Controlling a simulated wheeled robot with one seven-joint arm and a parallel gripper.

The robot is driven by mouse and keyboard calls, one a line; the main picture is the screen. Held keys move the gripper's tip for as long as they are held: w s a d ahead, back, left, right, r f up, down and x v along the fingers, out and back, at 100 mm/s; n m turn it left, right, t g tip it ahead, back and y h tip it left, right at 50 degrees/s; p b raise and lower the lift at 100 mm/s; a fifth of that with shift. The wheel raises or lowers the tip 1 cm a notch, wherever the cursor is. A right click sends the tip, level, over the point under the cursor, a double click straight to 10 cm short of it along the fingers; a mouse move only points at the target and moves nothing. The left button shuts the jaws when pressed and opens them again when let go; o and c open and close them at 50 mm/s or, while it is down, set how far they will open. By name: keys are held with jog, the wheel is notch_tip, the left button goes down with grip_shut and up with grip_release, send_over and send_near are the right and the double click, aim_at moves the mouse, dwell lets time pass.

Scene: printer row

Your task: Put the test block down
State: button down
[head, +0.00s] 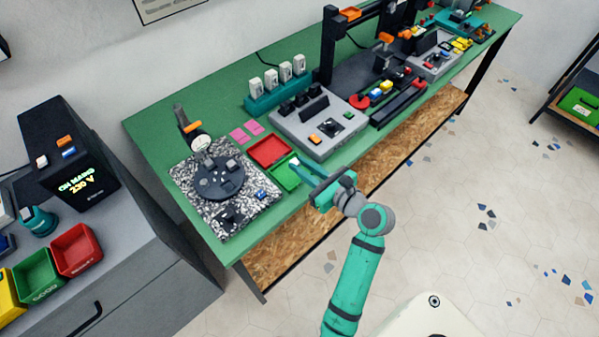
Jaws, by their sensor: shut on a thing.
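My gripper (297,162) reaches in from the right over the front edge of the green bench (160,130). Its jaws are shut on the test block, which is too small and too covered by the fingers to make out clearly. The fingertips appear above or beside the green tray (289,183); I cannot tell the height or whether anything touches. A red tray (270,150) lies just behind the green one.
A speckled stone plate (190,180) with a dark round fixture (218,178) and a dial gauge (201,143) stands left of the trays. A grey control box (318,125) stands to the right. Pink notes (240,135) lie behind. Bare green bench shows at the left end.

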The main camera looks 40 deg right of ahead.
jog(key=shift+w+a+f, duration=0.1)
jog(key=shift+w+f, duration=0.45)
jog(key=shift+f, duration=0.75)
jog(key=shift+w+f, duration=0.15)
jog(key=shift+f, duration=0.7)
jog(key=c, duration=1.7)
grip_release()
jog(key=shift+f, duration=0.1)
jog(key=shift+o, duration=0.2)
jog(key=v, duration=1.2)
